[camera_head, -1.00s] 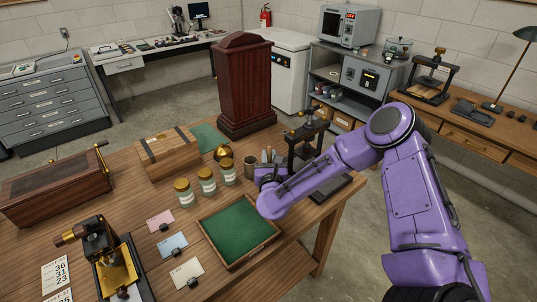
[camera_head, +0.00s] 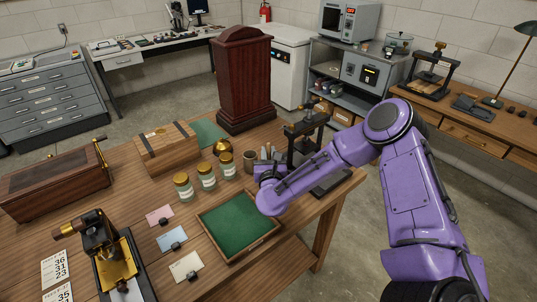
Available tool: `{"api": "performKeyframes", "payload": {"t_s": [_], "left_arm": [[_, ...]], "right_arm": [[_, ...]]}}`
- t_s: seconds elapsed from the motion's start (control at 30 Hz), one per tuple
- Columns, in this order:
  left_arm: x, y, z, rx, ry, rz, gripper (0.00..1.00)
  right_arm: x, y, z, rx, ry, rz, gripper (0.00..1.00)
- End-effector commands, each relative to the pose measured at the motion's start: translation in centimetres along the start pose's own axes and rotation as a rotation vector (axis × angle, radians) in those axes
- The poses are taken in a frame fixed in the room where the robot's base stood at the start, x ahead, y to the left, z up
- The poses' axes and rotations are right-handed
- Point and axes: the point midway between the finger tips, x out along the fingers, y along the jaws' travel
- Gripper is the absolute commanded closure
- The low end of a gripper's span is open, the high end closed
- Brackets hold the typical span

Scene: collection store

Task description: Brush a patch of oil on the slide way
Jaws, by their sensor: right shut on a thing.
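A machine with a brass-coloured channel and dark rails (camera_head: 122,272) stands at the lower left of the wooden table; it may be the one with the slide way, and I see no clear oil patch on it. My right gripper (camera_head: 266,168) is over the table behind the green-lined tray, beside a brown cup (camera_head: 250,160). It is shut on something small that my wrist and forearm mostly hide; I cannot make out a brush. Grey pointed shapes stand just behind the gripper. My left gripper is not in view.
A green-lined tray (camera_head: 201,218), several brass-lidded jars (camera_head: 206,178) and coloured cards (camera_head: 172,239) lie between the gripper and the machine. A black press (camera_head: 306,135) stands close behind my right arm. A wooden box (camera_head: 168,150) is farther left.

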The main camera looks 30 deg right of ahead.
Motion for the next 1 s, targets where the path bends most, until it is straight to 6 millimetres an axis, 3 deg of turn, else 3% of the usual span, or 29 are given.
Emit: {"api": "performKeyframes", "payload": {"t_s": [1.0], "left_arm": [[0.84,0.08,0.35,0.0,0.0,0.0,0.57]], "right_arm": [[-0.01,0.0,-0.85,0.0,0.001,0.0,1.0]]}}
